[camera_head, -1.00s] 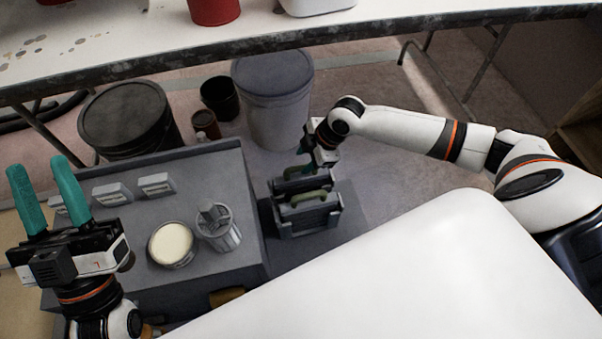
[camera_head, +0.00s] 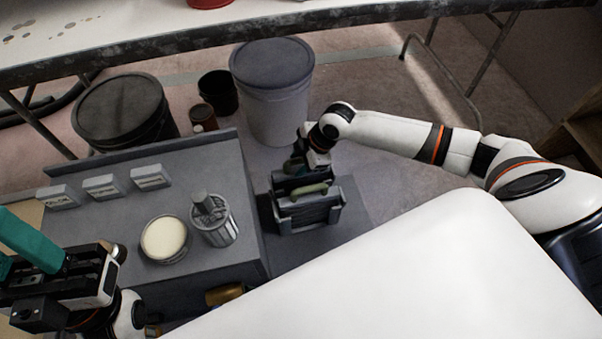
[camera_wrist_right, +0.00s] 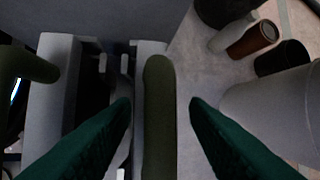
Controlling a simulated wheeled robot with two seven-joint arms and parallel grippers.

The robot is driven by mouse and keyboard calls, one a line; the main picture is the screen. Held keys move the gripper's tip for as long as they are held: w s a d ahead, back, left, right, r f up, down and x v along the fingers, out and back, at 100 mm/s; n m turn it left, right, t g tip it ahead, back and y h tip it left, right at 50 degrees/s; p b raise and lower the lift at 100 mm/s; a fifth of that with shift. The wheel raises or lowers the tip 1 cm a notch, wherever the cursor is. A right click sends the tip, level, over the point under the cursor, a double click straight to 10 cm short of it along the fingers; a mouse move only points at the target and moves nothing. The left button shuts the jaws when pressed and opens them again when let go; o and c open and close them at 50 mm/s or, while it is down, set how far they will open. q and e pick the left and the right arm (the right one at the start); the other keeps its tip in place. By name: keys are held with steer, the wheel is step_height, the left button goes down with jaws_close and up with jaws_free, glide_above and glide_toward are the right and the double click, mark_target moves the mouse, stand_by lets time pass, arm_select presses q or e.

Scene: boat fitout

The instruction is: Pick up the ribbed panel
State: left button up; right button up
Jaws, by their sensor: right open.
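A grey rack (camera_head: 308,226) stands on the floor right of the grey bench and holds upright panels with olive handles. The front panel's handle (camera_head: 309,190) is clear in the head view; ribs cannot be made out, so I cannot tell which panel is the ribbed one. My right gripper (camera_head: 297,166) is over the back of the rack. In the right wrist view its teal fingers (camera_wrist_right: 161,104) are open, with an olive handle (camera_wrist_right: 158,135) between them, apart from both. Another olive handle (camera_wrist_right: 28,66) lies left of them. My left gripper (camera_head: 18,262) is open and empty, partly cut off.
A grey lidded bucket (camera_head: 272,90) and a dark drum (camera_head: 122,112) stand behind. A long table edge (camera_head: 300,35) crosses the top. Floor right of the rack is clear.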

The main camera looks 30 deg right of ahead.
steer(key=shift+r, duration=0.1)
steer(key=shift+c, duration=0.4)
jaws_close()
steer(key=shift+r, duration=0.1)
